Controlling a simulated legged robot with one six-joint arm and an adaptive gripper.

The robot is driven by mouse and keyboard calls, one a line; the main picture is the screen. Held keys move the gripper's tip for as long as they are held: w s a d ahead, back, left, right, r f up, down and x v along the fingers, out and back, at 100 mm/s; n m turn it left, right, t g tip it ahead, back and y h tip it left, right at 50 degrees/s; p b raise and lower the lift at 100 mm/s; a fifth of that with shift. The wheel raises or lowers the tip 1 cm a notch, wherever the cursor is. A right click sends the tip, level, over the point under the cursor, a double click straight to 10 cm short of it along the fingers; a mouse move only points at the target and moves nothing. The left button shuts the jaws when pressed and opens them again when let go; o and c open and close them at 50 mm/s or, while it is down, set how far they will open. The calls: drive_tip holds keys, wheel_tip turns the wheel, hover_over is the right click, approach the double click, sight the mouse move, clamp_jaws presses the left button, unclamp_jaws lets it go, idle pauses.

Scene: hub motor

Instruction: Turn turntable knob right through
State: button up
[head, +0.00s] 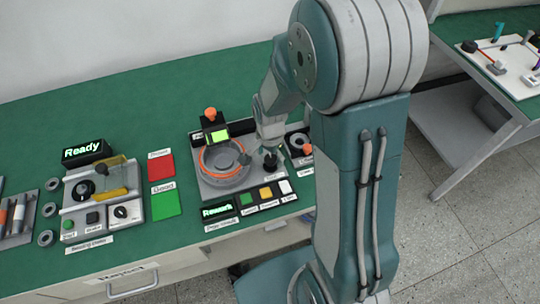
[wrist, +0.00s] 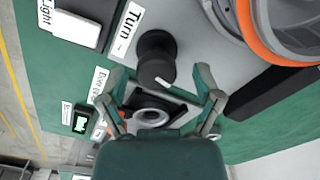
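The black turntable knob (wrist: 157,55) stands on the grey plate beside the "Turn" label (wrist: 128,31) in the wrist view. It has a white mark on its side. My gripper (wrist: 163,83) is open, with its two fingers apart on either side below the knob; I see no contact. In the head view, the knob (head: 270,163) is right of the round turntable (head: 225,164) with its orange-red ring. My gripper comes down from above, close to the knob, and my arm partly hides this area.
A black square part with a grey ring (wrist: 152,113) lies beyond the knob in the wrist view. A lit "Rework" display (head: 217,211) and several coloured buttons are at the plate's front. The "Ready" station (head: 86,152), red card (head: 160,167) and green card (head: 165,205) are left.

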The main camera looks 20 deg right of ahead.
sight(270, 157)
wheel_tip(270, 157, up, 12)
idle(0.7)
